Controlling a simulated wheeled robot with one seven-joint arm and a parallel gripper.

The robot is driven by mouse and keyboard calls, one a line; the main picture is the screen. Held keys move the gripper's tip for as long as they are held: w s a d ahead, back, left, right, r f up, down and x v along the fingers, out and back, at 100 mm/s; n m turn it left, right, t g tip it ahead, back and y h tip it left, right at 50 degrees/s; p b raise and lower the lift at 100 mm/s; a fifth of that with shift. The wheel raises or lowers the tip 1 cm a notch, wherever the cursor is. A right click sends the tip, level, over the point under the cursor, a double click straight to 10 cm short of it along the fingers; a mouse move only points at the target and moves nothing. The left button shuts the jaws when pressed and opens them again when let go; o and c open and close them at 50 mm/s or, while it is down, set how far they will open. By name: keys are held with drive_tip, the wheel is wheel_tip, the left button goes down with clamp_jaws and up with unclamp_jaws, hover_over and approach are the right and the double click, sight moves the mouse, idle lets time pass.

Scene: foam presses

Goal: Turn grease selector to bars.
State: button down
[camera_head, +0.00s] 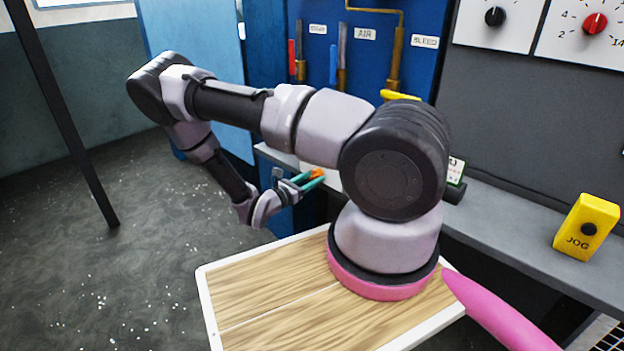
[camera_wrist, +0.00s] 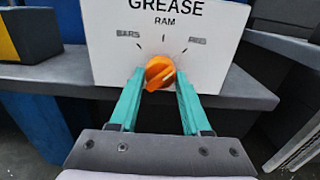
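The grease selector is an orange knob (camera_wrist: 160,72) on a white panel (camera_wrist: 112,62) marked GREASE in the wrist view. BARS is printed at the upper left of the knob, RAM above it, and a blurred label at the upper right. The knob's ridge looks slanted from lower left to upper right; which end is the pointer I cannot tell. My gripper (camera_wrist: 159,75) has its teal fingers on either side of the knob, with narrow gaps showing, so it looks open around it. In the head view my gripper (camera_head: 308,181) is low beside the bench, with the orange knob (camera_head: 317,174) at its fingertips.
A grey bench ledge (camera_head: 530,245) runs along the right, bearing a yellow JOG box (camera_head: 587,228). Levers labelled AIR and BLEED hang on a blue panel (camera_head: 365,60) behind my arm. A yellow and black block (camera_wrist: 28,35) stands left of the selector panel. Open floor lies at the left.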

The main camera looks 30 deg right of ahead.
drive_tip(key=shift+n, duration=0.4)
drive_tip(key=n, duration=0.8)
drive_tip(key=shift+n, duration=0.3)
drive_tip(key=n, duration=0.4)
drive_tip(key=shift+r+n, duration=0.1)
drive_tip(key=shift+n, duration=2.1)
drive_tip(key=shift+c, duration=1.8)
unclamp_jaws()
